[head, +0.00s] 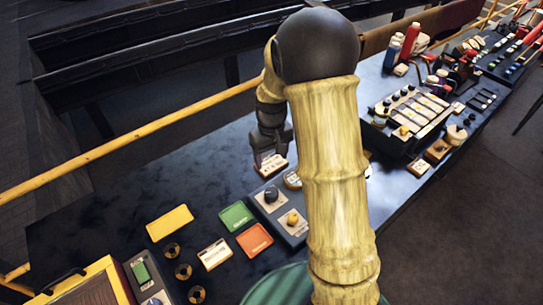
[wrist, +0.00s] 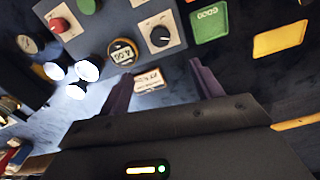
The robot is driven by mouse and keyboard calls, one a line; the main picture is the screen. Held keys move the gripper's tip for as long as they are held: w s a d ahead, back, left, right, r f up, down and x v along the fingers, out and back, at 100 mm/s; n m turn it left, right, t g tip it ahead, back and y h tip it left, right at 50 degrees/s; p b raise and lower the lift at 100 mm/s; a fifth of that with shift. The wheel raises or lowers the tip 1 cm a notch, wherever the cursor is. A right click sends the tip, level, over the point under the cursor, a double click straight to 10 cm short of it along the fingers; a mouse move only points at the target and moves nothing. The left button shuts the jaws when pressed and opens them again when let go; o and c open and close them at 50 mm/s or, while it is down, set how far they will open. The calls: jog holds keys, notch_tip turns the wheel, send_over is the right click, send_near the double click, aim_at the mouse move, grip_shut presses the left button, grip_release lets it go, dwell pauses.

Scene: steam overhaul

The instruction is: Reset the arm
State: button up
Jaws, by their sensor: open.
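My arm rises through the middle of the head view and bends down to my gripper (head: 270,150), low over the dark table (head: 110,215). In the wrist view my gripper (wrist: 162,74) shows two dark fingers spread wide apart. A small block with a lettered white face (wrist: 150,80) shows between them, nearer the left finger. It also shows just below my gripper in the head view (head: 271,165). Nothing is gripped. Part of the table behind my arm is hidden.
Yellow (head: 169,223), green (head: 236,215) and orange (head: 254,240) plates lie nearby. A switch box (head: 415,118) stands to the right. A yellow rail (head: 130,143) runs behind the table.

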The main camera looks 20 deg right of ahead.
jog(key=s+r+m+t, duration=0.1)
jog(key=s+r, duration=0.1)
jog(key=s, duration=0.5)
jog(key=s+r+m+t, duration=0.1)
jog(key=s+r, duration=0.2)
jog(key=s, duration=0.5)
jog(key=shift+s+m+t, duration=0.25)
jog(key=shift+m+t, duration=0.05)
jog(key=shift+a+r, duration=0.1)
dwell(1.9)
